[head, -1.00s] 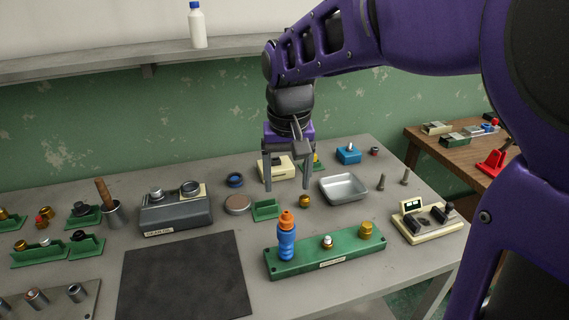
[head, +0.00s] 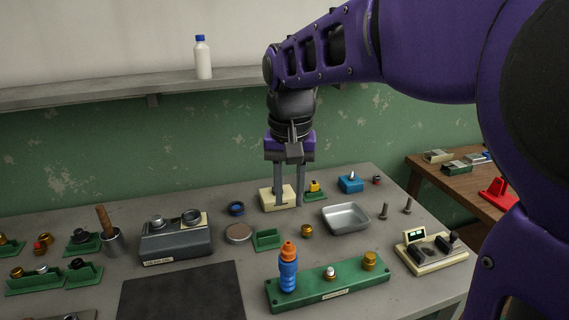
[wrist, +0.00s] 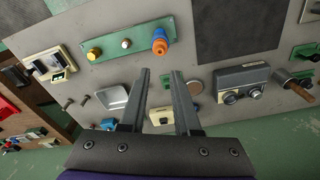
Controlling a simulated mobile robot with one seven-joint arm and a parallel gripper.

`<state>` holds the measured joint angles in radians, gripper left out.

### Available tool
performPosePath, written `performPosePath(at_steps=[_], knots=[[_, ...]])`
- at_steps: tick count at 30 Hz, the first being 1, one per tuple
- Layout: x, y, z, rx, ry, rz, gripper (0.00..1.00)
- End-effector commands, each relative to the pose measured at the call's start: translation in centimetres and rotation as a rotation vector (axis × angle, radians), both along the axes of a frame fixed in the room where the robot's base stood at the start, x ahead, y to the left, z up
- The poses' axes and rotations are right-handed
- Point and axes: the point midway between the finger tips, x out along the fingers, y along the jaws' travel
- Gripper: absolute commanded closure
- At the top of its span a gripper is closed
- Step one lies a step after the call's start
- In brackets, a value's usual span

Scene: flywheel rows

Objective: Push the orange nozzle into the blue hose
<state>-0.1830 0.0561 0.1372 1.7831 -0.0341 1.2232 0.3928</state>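The blue hose (head: 288,276) stands upright at the left end of a green base (head: 325,288). The orange nozzle (head: 288,250) sits upright on the hose's top, with orange showing above the blue. How deep it sits I cannot tell. In the wrist view the orange nozzle (wrist: 159,34) and blue hose (wrist: 160,47) show beyond my fingertips. My gripper (head: 289,204) points down over the back of the table, behind the hose and apart from it. In the wrist view my gripper (wrist: 160,73) has its two fingers apart with nothing between them.
The green base also carries a white-topped fitting (head: 330,272) and a brass fitting (head: 369,261). A metal tray (head: 346,217), a cream box (head: 277,198) and a small green holder (head: 268,239) stand nearby. A dark mat (head: 180,296) lies clear at the front left.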

Motion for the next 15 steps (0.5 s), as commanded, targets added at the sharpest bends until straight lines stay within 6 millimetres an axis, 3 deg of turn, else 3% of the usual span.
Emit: performPosePath(at_steps=[1,4,5,15], knots=[[0.4,-0.1,-1.2,0.001,0.021,-0.058,0.8],[0.9,0.0,-2.8,0.006,0.052,-0.17,0.98],[1.1,0.0,-3.2,0.006,0.06,-0.199,1.0],[1.4,0.0,-6.4,0.011,0.086,-0.304,1.0]])
